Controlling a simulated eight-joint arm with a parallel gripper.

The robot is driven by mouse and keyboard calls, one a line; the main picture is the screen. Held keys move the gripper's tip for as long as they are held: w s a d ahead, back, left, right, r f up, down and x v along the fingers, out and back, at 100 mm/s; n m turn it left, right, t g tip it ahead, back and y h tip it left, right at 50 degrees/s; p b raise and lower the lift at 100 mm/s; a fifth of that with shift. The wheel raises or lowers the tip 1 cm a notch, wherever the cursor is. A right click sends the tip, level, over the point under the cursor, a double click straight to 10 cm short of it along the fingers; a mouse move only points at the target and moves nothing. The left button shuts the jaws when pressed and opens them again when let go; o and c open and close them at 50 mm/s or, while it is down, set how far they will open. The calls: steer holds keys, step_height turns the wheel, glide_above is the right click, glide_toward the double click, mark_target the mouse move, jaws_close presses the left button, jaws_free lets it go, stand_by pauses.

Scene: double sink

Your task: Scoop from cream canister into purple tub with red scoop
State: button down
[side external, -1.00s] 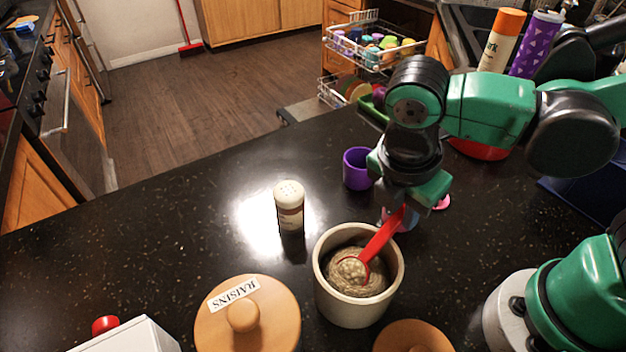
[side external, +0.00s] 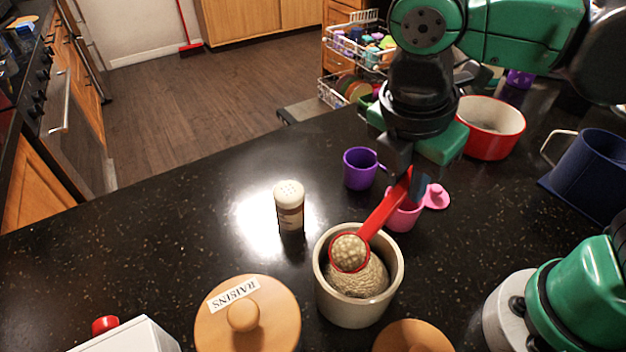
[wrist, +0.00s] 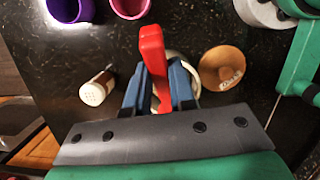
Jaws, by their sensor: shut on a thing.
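My gripper (side external: 408,176) is shut on the handle of the red scoop (side external: 383,212). The scoop's bowl is heaped with a grainy beige substance and sits over the cream canister (side external: 331,290), around the height of its rim. The canister stands open with more of the same substance inside. The purple tub (side external: 359,170) stands upright on the counter behind the canister, apart from the scoop. In the wrist view, the blue fingers of my gripper (wrist: 159,90) close on the red handle (wrist: 151,50). The scoop's bowl is hidden there, and the purple tub (wrist: 70,8) is at the top left.
A pink cup (side external: 402,217) stands close to the scoop handle. A shaker (side external: 290,207) is left of the canister. A wooden lid marked RAISINS (side external: 270,318) and another wooden lid (side external: 413,338) lie in front. A red pot (side external: 491,128) is at the back right. Counter left of the shaker is clear.

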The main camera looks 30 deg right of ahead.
steer(key=shift+d+v, duration=0.2)
steer(key=shift+v, duration=0.6)
steer(key=shift+d+v, duration=0.15)
steer(key=shift+v, duration=0.65)
steer(key=shift+d+v, duration=0.2)
steer(key=shift+v, duration=0.6)
steer(key=shift+w+r, duration=0.1)
steer(key=w+d+f+y, duration=0.1)
steer(key=w+d+f, duration=0.1)
steer(key=w+d, duration=0.6)
steer(key=w+d+f+y, duration=0.2)
steer(key=w+d+f, duration=0.1)
steer(key=w+d, duration=0.5)
steer(key=shift+f, duration=2.45)
steer(key=a+r+h, duration=0.3)
steer(key=r+h, duration=0.2)
steer(key=h, duration=0.4)
steer(key=shift+a+t, duration=0.35)
steer(key=shift+t, duration=0.05)
steer(key=shift+s+r, duration=0.1)
